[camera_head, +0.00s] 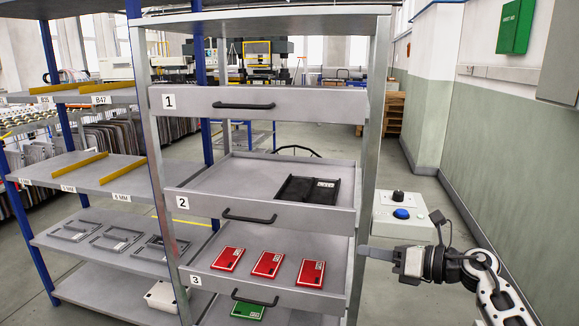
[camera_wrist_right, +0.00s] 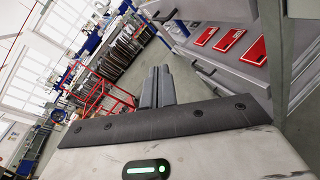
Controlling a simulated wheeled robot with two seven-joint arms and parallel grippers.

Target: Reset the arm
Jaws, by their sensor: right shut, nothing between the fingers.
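My right arm (camera_head: 490,285) comes in from the lower right in the head view. Its gripper (camera_head: 366,252) points left, with the fingertips close to the right post of the drawer rack; I cannot tell whether they touch it. The fingers are together and empty. They also show side by side in the right wrist view (camera_wrist_right: 157,84), with nothing between them. My left gripper is not in view.
The drawer rack has drawer 1 (camera_head: 300,104) shut. Drawer 2 (camera_head: 285,213) is pulled out, holding a black tray (camera_head: 297,190). Drawer 3 (camera_head: 300,299) holds three red cases. A control box with a blue button (camera_head: 401,213) stands just above my gripper. A wall lies right.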

